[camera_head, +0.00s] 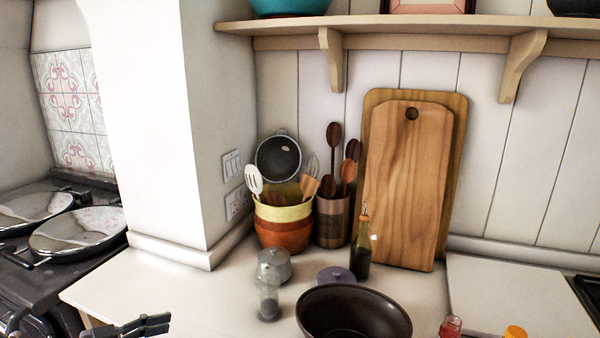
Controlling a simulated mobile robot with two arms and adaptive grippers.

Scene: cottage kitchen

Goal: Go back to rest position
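My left gripper (158,324) shows as a dark shape at the bottom left edge, in front of the counter's near left corner. Only part of it is in the picture, and I cannot tell whether its fingers are open or shut. Nothing held is visible in the part I see. My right gripper is not in view.
Utensil pots (282,233) and cutting boards (408,190) stand behind. A stove (75,232) is at left, a shelf (420,27) above.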

